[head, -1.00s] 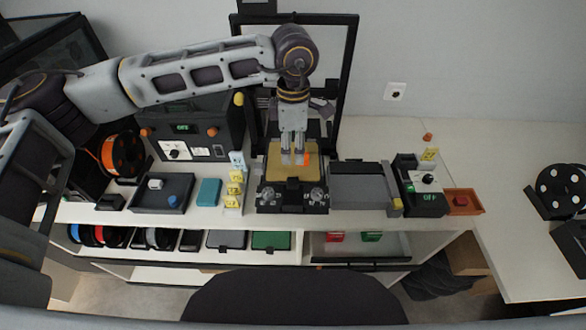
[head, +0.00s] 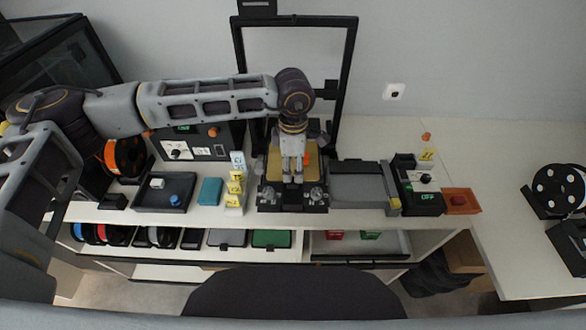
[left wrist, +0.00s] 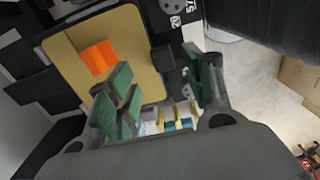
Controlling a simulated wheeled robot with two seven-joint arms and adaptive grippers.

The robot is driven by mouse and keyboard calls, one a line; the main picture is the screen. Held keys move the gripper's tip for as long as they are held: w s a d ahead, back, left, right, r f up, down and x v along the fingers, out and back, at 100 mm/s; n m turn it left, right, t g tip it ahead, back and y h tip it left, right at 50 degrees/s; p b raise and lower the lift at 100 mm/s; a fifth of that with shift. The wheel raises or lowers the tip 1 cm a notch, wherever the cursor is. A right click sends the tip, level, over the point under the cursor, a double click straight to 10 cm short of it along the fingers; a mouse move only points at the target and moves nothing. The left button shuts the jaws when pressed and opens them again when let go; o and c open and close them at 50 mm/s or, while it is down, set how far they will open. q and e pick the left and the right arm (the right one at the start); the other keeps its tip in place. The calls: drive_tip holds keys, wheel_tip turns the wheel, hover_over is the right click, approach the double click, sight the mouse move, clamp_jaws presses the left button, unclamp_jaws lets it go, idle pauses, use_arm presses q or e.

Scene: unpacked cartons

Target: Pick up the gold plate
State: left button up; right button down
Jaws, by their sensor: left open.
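The gold plate (head: 276,172) lies flat on the black printer-like frame at the middle of the bench, with a small orange block (head: 306,159) on it. In the left wrist view the plate (left wrist: 130,50) fills the upper left, and the orange block (left wrist: 98,57) sits on it. My left gripper (head: 292,172) is over the plate near its front edge, pointing down. Its green-padded fingers (left wrist: 160,95) are apart with nothing held between them. Whether the fingers touch the plate cannot be told. My right gripper is not in view.
A black gantry frame (head: 351,75) stands around the plate. To the left are yellow-labelled blocks (head: 235,188), a teal box (head: 209,191) and a dark tray (head: 150,204). To the right are a grey flat unit (head: 358,185), a control box (head: 421,187) and an orange tray (head: 472,203).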

sight(293, 179)
use_arm(q)
drive_tip(key=shift+s+f+p, duration=0.2)
drive_tip(key=shift+f+p, duration=0.5)
drive_tip(key=shift+f, duration=0.45)
drive_tip(key=shift+f+p, duration=0.4)
drive_tip(key=shift+f, duration=1.05)
drive_tip(key=shift+c, duration=0.4)
clamp_jaws()
